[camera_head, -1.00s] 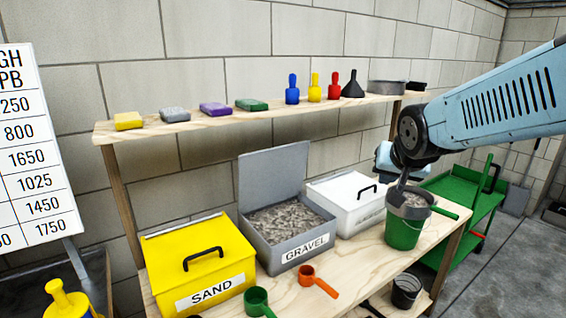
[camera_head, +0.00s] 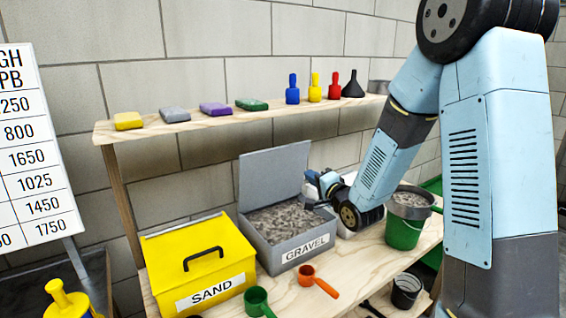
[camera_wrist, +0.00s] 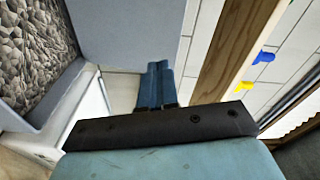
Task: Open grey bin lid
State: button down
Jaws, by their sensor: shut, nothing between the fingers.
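The grey bin (camera_head: 262,240), labelled GRAVEL and full of grey stones, stands on the workbench between the yellow and white bins. Its grey lid (camera_head: 273,177) stands raised at the back, open. My gripper (camera_head: 319,205) is at the right side of the grey bin, by its rear right corner; its fingertips are hard to make out there. In the wrist view my gripper (camera_wrist: 156,84) shows its blue fingers shut together and empty. The lid (camera_wrist: 125,35) and gravel (camera_wrist: 32,50) lie to the left of the fingers, and I cannot tell whether they touch the lid.
The yellow SAND bin (camera_head: 200,268) is shut, left of the grey bin. My arm mostly covers the white bin (camera_head: 314,183). A green bucket (camera_head: 403,232) with a sieve stands at the right. Green and orange scoops lie in front. The shelf (camera_head: 222,120) runs above.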

aim_at(276, 157)
jog(key=w+a, duration=0.3)
jog(key=w+a+m+y, duration=0.1)
jog(key=w+a, duration=0.2)
jog(key=w, duration=0.1)
jog(key=w+a+m+y, duration=0.1)
jog(key=w+a, duration=0.2)
jog(key=shift+w+a+r+t, duration=0.3)
jog(key=shift+w+a+t, duration=0.1)
dwell(0.4)
